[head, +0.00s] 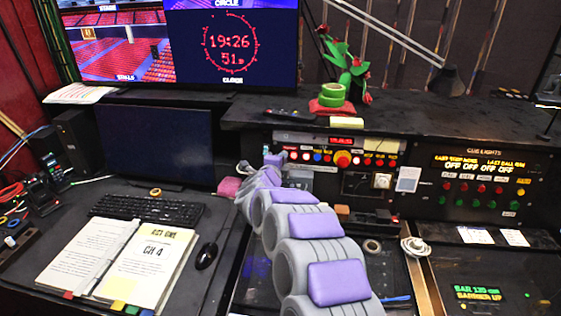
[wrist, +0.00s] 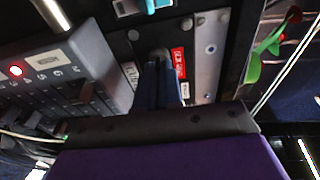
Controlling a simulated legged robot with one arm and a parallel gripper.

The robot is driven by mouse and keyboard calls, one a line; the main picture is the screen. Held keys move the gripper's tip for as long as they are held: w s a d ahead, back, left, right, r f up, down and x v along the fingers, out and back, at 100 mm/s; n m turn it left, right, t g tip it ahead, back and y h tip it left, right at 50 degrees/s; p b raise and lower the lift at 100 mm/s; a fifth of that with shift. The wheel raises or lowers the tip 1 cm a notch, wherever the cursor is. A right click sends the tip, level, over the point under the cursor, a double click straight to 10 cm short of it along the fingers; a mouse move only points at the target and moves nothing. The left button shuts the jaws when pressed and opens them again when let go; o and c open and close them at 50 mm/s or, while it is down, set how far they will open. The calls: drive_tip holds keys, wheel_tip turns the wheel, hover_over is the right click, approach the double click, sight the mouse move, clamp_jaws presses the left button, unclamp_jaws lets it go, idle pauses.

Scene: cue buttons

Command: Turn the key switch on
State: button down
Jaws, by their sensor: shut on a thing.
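My gripper (wrist: 161,82) shows in the wrist view as two dark blue fingers close together. Their tips are shut on a small grey rounded part, apparently the key switch (wrist: 160,54), on a dark panel. The fingers hide most of it, so I cannot tell which way it is turned. A red label (wrist: 178,62) with white print sits just right of it, and a pale label lies on its left. In the head view my arm reaches to the left end of the button panel (head: 330,150); the fingertips and the key switch cannot be made out there.
A grey box with a lit red lamp (wrist: 16,71) is left of the fingers. A light blue switch (wrist: 158,4) is above. In the head view, a monitor (head: 158,143), keyboard (head: 147,208) and open book (head: 120,258) fill the left desk. A red-green plant (head: 343,70) stands on the shelf.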

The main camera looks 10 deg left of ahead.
drive_tip(key=c, duration=1.3)
unclamp_jaws()
drive_tip(key=shift+f, duration=0.25)
drive_tip(key=shift+r, duration=0.1)
drive_tip(key=shift+s, duration=0.15)
drive_tip(key=p+v, duration=0.2)
drive_tip(key=v, duration=1.5)
